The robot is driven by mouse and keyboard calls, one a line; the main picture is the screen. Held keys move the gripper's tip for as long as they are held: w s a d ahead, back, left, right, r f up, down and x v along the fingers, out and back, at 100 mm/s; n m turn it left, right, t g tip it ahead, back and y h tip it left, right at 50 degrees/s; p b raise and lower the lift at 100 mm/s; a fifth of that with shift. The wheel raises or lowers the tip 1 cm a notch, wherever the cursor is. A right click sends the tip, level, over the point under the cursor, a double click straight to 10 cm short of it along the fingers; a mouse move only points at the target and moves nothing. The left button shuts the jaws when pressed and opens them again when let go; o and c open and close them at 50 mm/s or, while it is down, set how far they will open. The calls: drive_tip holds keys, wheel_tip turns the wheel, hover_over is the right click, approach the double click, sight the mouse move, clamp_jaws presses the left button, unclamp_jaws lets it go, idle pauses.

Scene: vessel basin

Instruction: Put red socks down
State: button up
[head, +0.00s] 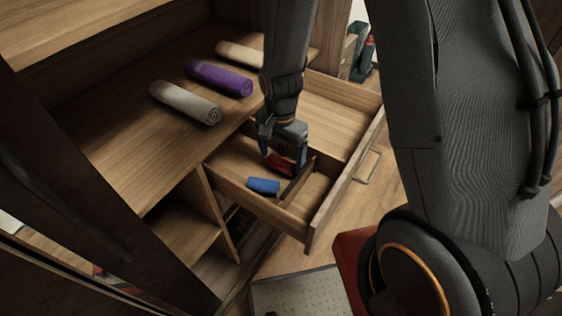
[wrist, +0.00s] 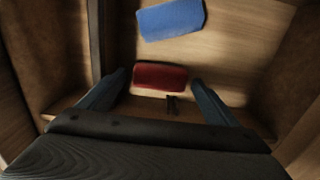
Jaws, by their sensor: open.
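The red socks (wrist: 160,76) are a small rolled bundle lying in a compartment of the open drawer (head: 312,236). They also show in the head view (head: 280,165), partly covered by my gripper. My gripper (wrist: 158,92) is open, low in the drawer, with one finger on each side of the red socks. In the wrist view there is a gap between the socks and each finger. A blue rolled bundle (head: 263,187) lies in the same compartment near the red socks, and it also shows in the wrist view (wrist: 170,19).
A thin wooden divider (head: 297,183) splits the drawer beside the socks; the back compartment (head: 325,110) looks empty. Rolled beige (head: 186,103), purple (head: 220,78) and cream (head: 240,54) cloths lie on the shelf above. The drawer front has a metal handle (head: 368,166).

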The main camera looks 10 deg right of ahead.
sight(281, 160)
wheel_tip(281, 160, up, 9)
drive_tip(key=s+d+r+n, duration=0.7)
drive_tip(key=s+d+n, duration=0.1)
drive_tip(key=s+n, duration=0.1)
drive_tip(key=shift+s+d+b, duration=0.15)
drive_tip(key=shift+s+b, duration=0.25)
drive_tip(key=shift+s, duration=0.1)
